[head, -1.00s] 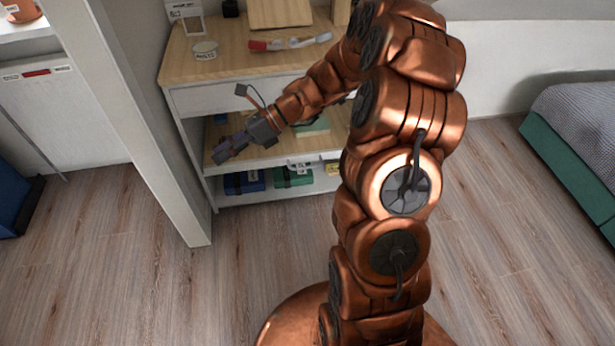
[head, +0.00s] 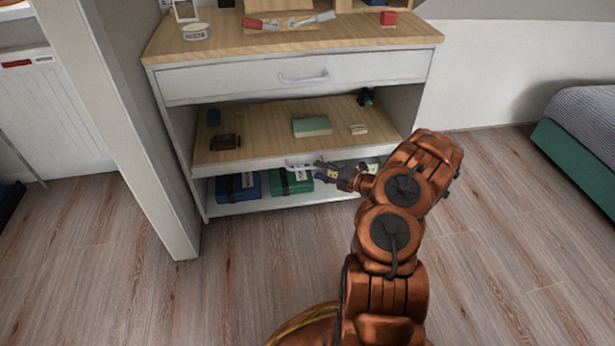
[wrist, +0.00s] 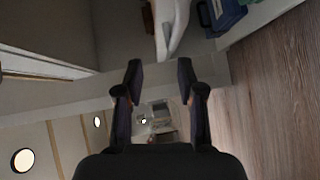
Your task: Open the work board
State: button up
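The work board seems to be the wooden mid-level board (head: 265,130) with a white front edge, under the white drawer. I cannot tell whether it is pulled out; its front looks about level with the cabinet sides. A pale handle (head: 299,166) shows at its front edge, partly hidden by my gripper. My gripper (head: 322,169) is low in front of this edge, at the handle's right end. In the wrist view my gripper (wrist: 160,72) has its fingers apart with nothing held. A white handle-like piece (wrist: 172,30) lies just beyond the fingertips; contact is unclear.
A green book (head: 312,127), a brown block (head: 224,142) and small items lie on the board. Blue (head: 238,187) and green boxes (head: 291,182) stand below. The closed drawer (head: 290,78) is above. A white post (head: 120,130) stands left, a bed (head: 580,130) right. Floor in front is clear.

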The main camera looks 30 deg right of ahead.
aim_at(308, 168)
jog(key=shift+m+h, duration=0.3)
jog(key=shift+m, duration=0.2)
jog(key=shift+w+a+f+b, duration=0.25)
jog(key=shift+w+f+b, duration=0.3)
jog(key=shift+w, duration=0.55)
jog(key=shift+w+a+f+b, duration=0.2)
jog(key=shift+w+f+b, duration=0.3)
jog(key=shift+w, duration=0.6)
jog(key=shift+w+a+f+b, duration=0.25)
jog(key=shift+w+f+b, duration=0.3)
jog(key=shift+w, duration=0.55)
jog(key=shift+r, duration=0.1)
grip_shut()
